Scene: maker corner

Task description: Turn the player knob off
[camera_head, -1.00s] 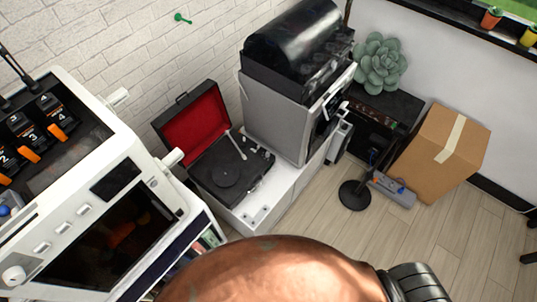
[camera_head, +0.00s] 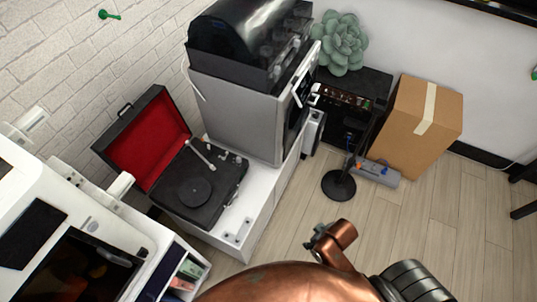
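The record player (camera_head: 199,180) is a black suitcase-style turntable with its red-lined lid (camera_head: 147,142) standing open. It sits on a low white cabinet left of centre. Its dark platter and pale tonearm (camera_head: 200,155) face up. Small fittings show along the deck's right side, but I cannot tell which is the knob or how it is turned. Neither gripper shows. Copper-coloured parts of my own body fill the bottom centre, well apart from the player, with no fingertips visible.
A grey machine with a dark curved cover (camera_head: 240,115) stands right behind the player on the white cabinet (camera_head: 262,200). A white machine (camera_head: 60,215) is at the lower left. A black stand (camera_head: 339,184) and a cardboard box (camera_head: 420,125) are on the right. Wooden floor (camera_head: 430,220) is clear in front.

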